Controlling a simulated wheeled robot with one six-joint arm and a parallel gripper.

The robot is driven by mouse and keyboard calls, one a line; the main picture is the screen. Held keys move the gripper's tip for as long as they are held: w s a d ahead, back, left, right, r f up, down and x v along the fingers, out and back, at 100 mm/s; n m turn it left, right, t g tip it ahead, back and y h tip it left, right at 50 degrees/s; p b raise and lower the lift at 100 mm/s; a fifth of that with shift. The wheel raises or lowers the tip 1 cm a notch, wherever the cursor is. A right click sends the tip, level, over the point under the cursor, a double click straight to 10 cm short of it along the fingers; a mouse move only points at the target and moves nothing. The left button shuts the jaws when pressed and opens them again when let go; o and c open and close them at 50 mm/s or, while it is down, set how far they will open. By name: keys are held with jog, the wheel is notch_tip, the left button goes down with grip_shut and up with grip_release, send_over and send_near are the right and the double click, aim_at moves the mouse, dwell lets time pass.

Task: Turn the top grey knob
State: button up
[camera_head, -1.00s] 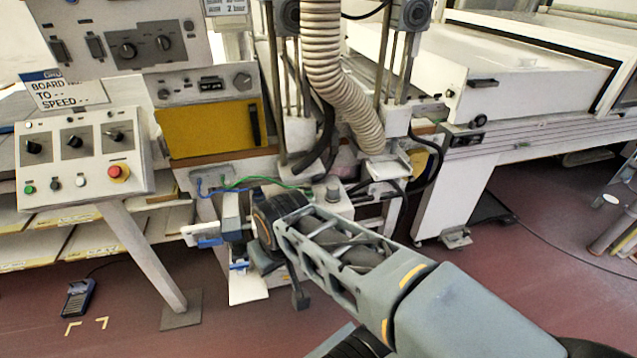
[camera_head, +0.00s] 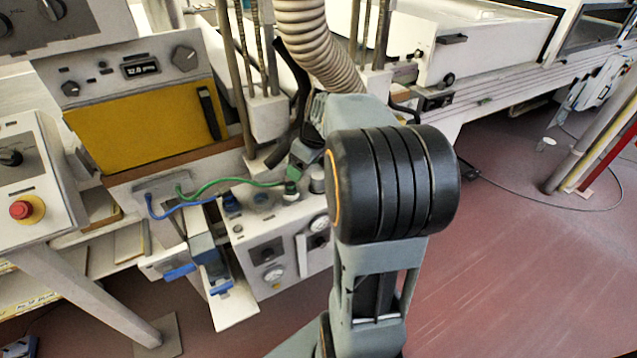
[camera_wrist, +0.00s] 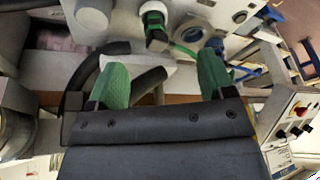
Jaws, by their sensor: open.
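A short grey round knob (camera_head: 317,181) stands on top of the white box (camera_head: 240,239), beside the green plug (camera_head: 291,188), partly behind my arm. The green plug (camera_wrist: 154,22) lies beyond the gap between the fingers, and the knob is off to the left.
A ribbed hose (camera_head: 312,45) and posts stand behind. Another grey knob (camera_head: 184,57) is on the panel above the yellow door (camera_head: 140,120). Floor at right is mostly clear.

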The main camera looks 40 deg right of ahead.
jog(key=n+b, duration=0.1)
jog(key=n, duration=0.1)
send_over(317, 175)
jog(key=s+d, duration=0.1)
jog(key=s, duration=0.1)
jog(key=shift+t+y, duration=0.3)
notch_tip(317, 175, down, 5)
jog(key=shift+s+d+r, duration=0.1)
jog(key=shift+s+r, duration=0.05)
jog(key=x, duration=0.5)
jog(key=shift+f, duration=0.25)
jog(key=shift+w+f, duration=0.35)
jog(key=shift+f, duration=0.35)
jog(key=c, duration=0.9)
jog(key=shift+b, duration=0.3)
jog(key=shift+m, duration=0.4)
